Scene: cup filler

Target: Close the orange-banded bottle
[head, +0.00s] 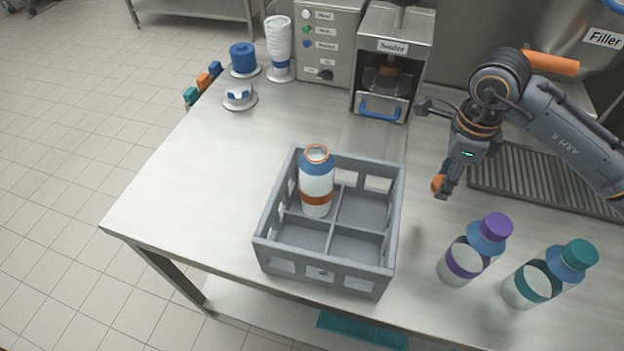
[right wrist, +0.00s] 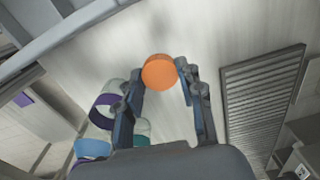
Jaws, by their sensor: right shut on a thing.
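The orange-banded bottle (head: 316,184) stands upright in the back left compartment of the grey crate (head: 262,246). It has a blue shoulder, and its mouth is open with an orange ring around it and no cap on it. My right gripper (head: 441,188) is shut on an orange cap (head: 437,183), above the table to the right of the crate. In the right wrist view the orange cap (right wrist: 160,71) sits between the fingertips of the right gripper (right wrist: 160,78). My left gripper is not in view.
A purple-capped bottle (head: 474,252) and a teal-capped bottle (head: 548,275) stand at the front right. The sealer (head: 394,60), a control box (head: 327,40) and a cup stack (head: 279,45) stand at the back. A drain grate (head: 540,182) lies right. The table's left side is clear.

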